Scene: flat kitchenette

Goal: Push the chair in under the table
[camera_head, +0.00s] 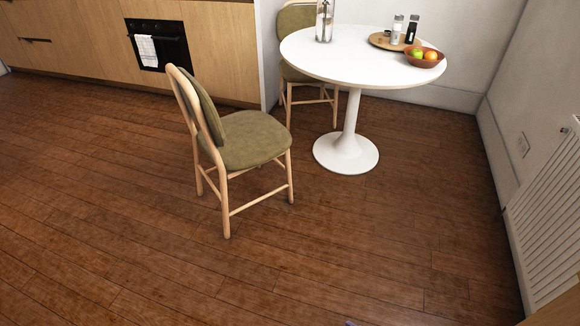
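A chair with a light wood frame and an olive-green padded seat and back (250,139) stands upright on the floor, left of the table and pulled out from it. Its backrest is on the left and its seat faces right, towards the table. The round white table (335,68) stands on one central pedestal with a round base. The chair's seat is clear of the tabletop's edge in this view. Neither of my grippers is in view.
A second, similar chair (297,17) stands behind the table against the wall. A glass vessel, a round tray with bottles and a fruit bowl (425,60) are on the tabletop. A white radiator (548,215) is at right.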

